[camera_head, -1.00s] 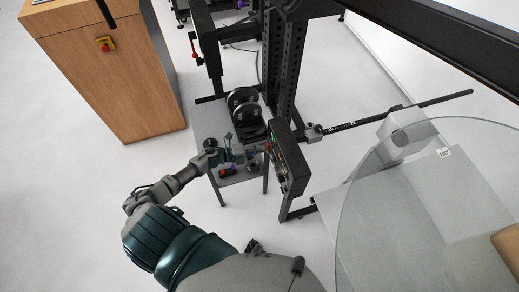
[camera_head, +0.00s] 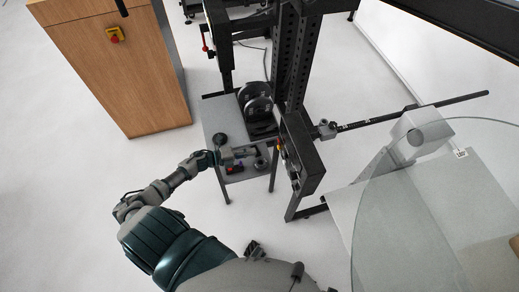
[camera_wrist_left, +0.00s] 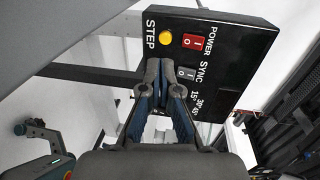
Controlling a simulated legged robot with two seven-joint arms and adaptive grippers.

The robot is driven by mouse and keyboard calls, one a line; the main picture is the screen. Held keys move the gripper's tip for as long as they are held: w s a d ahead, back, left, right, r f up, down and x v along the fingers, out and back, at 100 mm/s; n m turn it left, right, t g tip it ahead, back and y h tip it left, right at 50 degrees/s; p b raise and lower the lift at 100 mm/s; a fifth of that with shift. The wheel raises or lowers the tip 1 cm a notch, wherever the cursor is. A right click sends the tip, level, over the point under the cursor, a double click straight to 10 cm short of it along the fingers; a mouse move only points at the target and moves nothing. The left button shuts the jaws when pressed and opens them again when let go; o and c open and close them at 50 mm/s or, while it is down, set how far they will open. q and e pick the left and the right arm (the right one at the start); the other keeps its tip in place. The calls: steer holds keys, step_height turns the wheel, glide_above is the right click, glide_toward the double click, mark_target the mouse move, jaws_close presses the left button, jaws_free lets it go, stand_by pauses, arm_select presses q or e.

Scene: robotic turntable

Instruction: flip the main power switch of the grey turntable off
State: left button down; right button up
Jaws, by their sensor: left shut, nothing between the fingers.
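The black control box (camera_head: 305,160) of the turntable stands right of my left gripper in the head view. In the left wrist view its panel (camera_wrist_left: 240,42) shows a red POWER rocker switch (camera_wrist_left: 193,41), a grey SYNC switch (camera_wrist_left: 186,72) and a yellow STEP button (camera_wrist_left: 165,37). My left gripper (camera_head: 252,152) is shut and empty. In the left wrist view its fingertips (camera_wrist_left: 164,64) show below the STEP button and left of the SYNC switch; I cannot tell whether they touch the panel. The rocker's position is unclear. My right gripper is not in view.
A small grey table (camera_head: 215,112) with dark round weights (camera_head: 256,102) stands behind my left gripper. A black upright frame (camera_head: 293,60) rises beside the box. A clear disc (camera_head: 400,215) lies at the right, and a wooden cabinet (camera_head: 125,80) stands at the left.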

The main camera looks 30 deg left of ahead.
arm_select(q)
steer(key=shift+s+a+f, duration=0.5)
steer(key=shift+s+a, duration=0.95)
steer(key=shift+s, duration=0.55)
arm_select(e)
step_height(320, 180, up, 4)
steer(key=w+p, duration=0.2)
arm_select(q)
steer(key=d+n+t+y, duration=0.2)
steer(key=d+n+y, duration=0.4)
steer(key=n+y, duration=0.55)
steer(key=s+d+r+n+g+h, duration=0.1)
steer(key=s+d+n+g, duration=0.45)
steer(key=s, duration=0.45)
steer(key=s+d+n+g, duration=0.5)
steer(key=s+n+g, duration=0.15)
steer(key=s, duration=0.45)
steer(key=s+f, duration=0.2)
steer(key=f, duration=1.3)
steer(key=s+f, duration=0.3)
steer(key=f, duration=1.2)
steer(key=shift+s+f+g, duration=0.15)
steer(key=shift+f+g, duration=0.25)
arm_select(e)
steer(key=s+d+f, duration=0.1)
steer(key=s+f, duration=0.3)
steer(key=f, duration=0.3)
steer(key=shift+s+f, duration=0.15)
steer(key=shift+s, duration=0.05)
